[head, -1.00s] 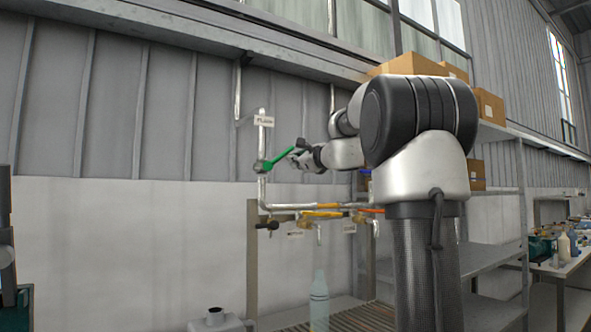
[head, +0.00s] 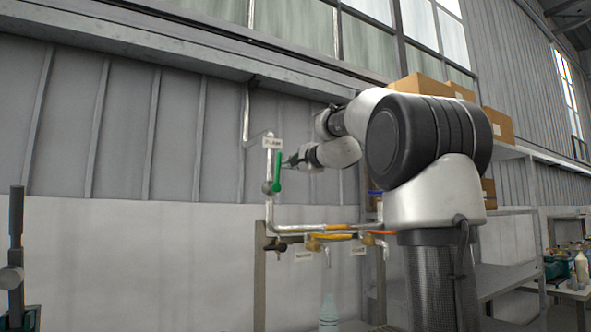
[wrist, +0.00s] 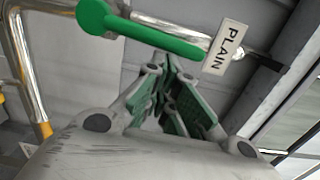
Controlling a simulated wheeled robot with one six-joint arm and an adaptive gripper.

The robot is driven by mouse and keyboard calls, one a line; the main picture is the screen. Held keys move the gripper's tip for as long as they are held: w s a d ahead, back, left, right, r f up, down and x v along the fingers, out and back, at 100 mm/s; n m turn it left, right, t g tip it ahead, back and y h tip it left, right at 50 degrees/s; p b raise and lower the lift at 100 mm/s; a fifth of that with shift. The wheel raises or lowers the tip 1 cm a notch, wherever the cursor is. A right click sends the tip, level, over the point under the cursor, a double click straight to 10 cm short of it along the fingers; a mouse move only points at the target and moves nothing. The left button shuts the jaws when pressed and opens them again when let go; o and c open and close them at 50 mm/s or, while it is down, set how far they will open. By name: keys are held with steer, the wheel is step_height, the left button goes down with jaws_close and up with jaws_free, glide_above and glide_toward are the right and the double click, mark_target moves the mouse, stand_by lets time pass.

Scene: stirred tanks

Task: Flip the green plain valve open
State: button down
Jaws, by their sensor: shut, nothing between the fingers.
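The green valve handle (head: 277,173) stands nearly upright, in line with its vertical pipe (head: 269,210). A white tag reading PLAIN (head: 272,142) hangs just above it; in the wrist view the tag (wrist: 224,47) is by the handle's free end. In the wrist view the green handle (wrist: 150,37) crosses the top, its round hub at the upper left. My gripper (head: 287,163) is just right of the handle's upper part. In the wrist view its fingers (wrist: 176,75) are shut and empty, close below the handle; I cannot tell whether they touch it.
Lower pipes carry yellow (head: 335,236) and orange (head: 381,233) handles, with a blue handle (head: 375,193) to the right. A clear bottle (head: 328,312) stands below. Cardboard boxes (head: 420,85) sit on the shelf behind my arm. The wall left of the pipe is clear.

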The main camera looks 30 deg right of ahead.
steer(key=shift+a+r+n, duration=0.15)
steer(key=shift+a+n, duration=0.15)
steer(key=shift+n, duration=0.1)
stand_by(0.5)
